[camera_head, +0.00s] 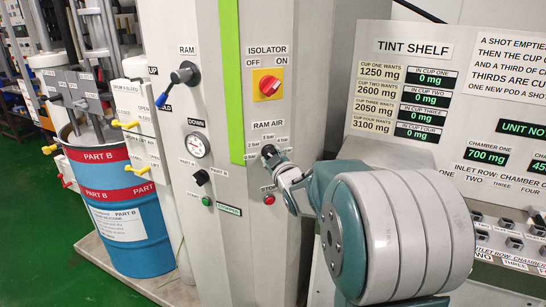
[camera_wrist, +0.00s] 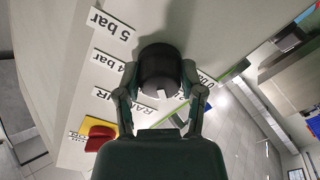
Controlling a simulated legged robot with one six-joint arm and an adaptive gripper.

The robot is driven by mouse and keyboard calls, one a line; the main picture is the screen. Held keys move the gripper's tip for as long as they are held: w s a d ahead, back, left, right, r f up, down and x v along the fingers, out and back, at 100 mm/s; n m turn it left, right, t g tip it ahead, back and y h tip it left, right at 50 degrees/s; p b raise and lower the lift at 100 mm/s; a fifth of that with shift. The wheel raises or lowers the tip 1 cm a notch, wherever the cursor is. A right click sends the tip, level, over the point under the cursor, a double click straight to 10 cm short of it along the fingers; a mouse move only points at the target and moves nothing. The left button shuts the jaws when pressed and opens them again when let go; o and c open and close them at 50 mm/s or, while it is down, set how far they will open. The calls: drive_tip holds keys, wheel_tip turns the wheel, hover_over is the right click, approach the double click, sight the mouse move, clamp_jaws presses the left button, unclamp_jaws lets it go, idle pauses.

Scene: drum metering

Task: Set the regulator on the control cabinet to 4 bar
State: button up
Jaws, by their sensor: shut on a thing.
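The regulator knob (camera_head: 267,151), black and round, sits under the RAM AIR label (camera_head: 269,125) on the pale control cabinet (camera_head: 225,265). In the wrist view the knob (camera_wrist: 160,65) lies between the two fingers of my gripper (camera_wrist: 160,85), which is shut on it. A white mark on the knob's edge points toward the bottom of the wrist view. The "4 bar" plate (camera_wrist: 108,60) is to the knob's left there, with "5 bar" (camera_wrist: 112,24) above it. The mark does not point straight at "4 bar". Fingers and knob partly hide the other plates.
Above the knob is the red and yellow isolator switch (camera_head: 268,85); a red stop button (camera_head: 269,199) is below. A ram lever (camera_head: 180,80) and pressure gauge (camera_head: 197,145) are to the left. The tint shelf (camera_head: 400,40) stands right. A blue drum (camera_head: 125,215) stands left.

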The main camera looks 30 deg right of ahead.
drive_tip(key=m, duration=0.5)
drive_tip(key=shift+a+r, duration=0.1)
drive_tip(key=m, duration=0.5)
drive_tip(key=shift+w+r, duration=0.1)
drive_tip(key=m, duration=0.4)
drive_tip(key=shift+m, duration=2.5)
drive_tip(key=o, duration=1.1)
drive_tip(key=shift+o, duration=0.2)
drive_tip(key=shift+w, duration=0.1)
